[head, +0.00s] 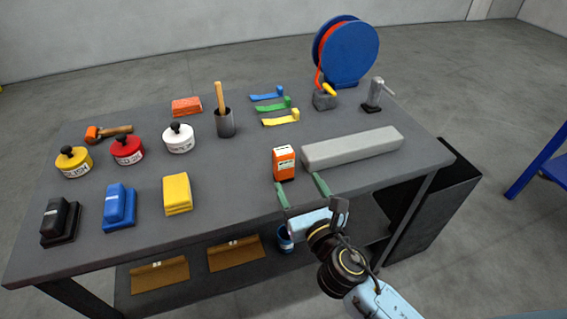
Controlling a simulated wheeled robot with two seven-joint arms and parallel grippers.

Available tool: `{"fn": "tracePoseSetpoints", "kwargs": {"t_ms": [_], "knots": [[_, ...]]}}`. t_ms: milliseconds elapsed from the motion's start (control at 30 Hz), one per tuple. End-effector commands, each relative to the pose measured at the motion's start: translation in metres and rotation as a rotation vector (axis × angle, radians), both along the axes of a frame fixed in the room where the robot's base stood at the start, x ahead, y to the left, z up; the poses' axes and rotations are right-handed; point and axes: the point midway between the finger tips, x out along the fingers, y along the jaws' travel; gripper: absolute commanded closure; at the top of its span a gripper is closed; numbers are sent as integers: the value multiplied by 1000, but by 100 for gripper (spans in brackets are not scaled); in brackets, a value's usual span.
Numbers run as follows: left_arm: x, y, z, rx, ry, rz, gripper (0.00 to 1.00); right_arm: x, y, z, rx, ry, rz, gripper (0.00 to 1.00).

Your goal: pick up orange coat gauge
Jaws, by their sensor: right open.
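The orange coat gauge (284,163) stands upright on the grey table, with a white face on its upper front. It is near the front edge, just left of the long grey block. My right gripper (300,186) reaches in from the lower right, with its two green-tipped fingers spread apart. The left finger appears just below the gauge's base and the right finger lies to its right, in front of the grey block. The gripper is open and holds nothing. I cannot tell whether the left finger touches the gauge. My left gripper is not in view.
The long grey block (352,148) lies close on the right of the gauge. A yellow stack (177,194) sits to the left, and a dark cup (225,123) with a wooden-handled tool stands behind. A blue reel (347,52) is at the back. The table (235,185) is bare left of the gauge.

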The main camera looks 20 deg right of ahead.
Motion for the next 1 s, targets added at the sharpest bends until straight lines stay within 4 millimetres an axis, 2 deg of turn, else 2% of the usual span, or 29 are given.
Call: {"fn": "tracePoseSetpoints", "kwargs": {"t_ms": [33,200,467,700,833,1000], "knots": [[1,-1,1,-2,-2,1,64,11,0,2,1,-3,-1,33],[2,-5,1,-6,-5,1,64,39,1,0,3,0,-2,33],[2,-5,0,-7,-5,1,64,58,4,0,7,1,-2,33],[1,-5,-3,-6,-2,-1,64,93,11,1,6,0,-3,33],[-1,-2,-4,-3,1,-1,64,103,11,1,6,2,-3,33],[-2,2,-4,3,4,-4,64,103,11,2,6,2,-3,33]]}}
